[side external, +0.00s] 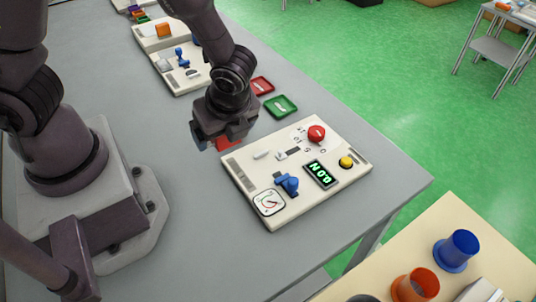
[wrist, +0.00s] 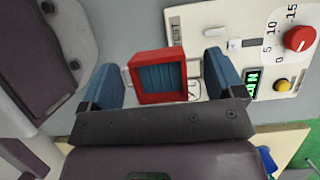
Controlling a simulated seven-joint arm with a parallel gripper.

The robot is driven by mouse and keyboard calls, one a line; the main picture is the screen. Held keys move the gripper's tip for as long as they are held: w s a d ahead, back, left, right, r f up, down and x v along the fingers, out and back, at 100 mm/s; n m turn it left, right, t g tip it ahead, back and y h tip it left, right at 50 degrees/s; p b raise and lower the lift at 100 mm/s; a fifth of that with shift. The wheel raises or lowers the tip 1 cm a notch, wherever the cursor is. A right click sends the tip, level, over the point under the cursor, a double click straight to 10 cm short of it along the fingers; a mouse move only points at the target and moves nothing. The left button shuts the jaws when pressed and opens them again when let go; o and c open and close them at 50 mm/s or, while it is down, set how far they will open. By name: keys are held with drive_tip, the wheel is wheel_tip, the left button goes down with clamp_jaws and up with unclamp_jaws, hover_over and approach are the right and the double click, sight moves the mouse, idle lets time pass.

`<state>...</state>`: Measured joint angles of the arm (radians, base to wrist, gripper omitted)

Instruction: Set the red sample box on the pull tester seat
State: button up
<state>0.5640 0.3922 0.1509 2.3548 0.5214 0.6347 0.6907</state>
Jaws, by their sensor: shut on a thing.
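The red sample box (wrist: 137,86) has a red frame and a blue ribbed inside. It sits between the two blue fingertips of my gripper (wrist: 163,82) in the wrist view. In the side external view my gripper (side external: 222,138) is shut on it, and a bit of the red box (side external: 228,143) shows below. The pull tester (side external: 243,155) is a cream panel with a red knob (side external: 316,133), a yellow button (side external: 346,162), a lit green display (side external: 321,174), a dial gauge (side external: 269,202) and a blue clamp-like part (side external: 287,184). My gripper hangs by its far-left corner. I cannot tell which part is the seat.
A red tray (side external: 262,86) and a green tray (side external: 282,106) lie behind the tester. Another cream panel (side external: 178,78) with a blue device stands farther back. The grey table (side external: 180,245) is clear in front. A side table (side external: 450,215) holds blue and orange cups.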

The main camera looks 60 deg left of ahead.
hover_over(265, 160)
drive_tip(key=d, duration=0.1)
drive_tip(key=f, duration=0.7)
drive_tip(key=shift+s+d+f, duration=0.1)
drive_tip(key=shift+s+f, duration=0.05)
drive_tip(key=shift+s, duration=0.05)
drive_tip(key=shift+w+f, duration=0.15)
drive_tip(key=shift+f, duration=1.55)
drive_tip(key=shift+f, duration=0.15)
drive_tip(key=o, duration=0.7)
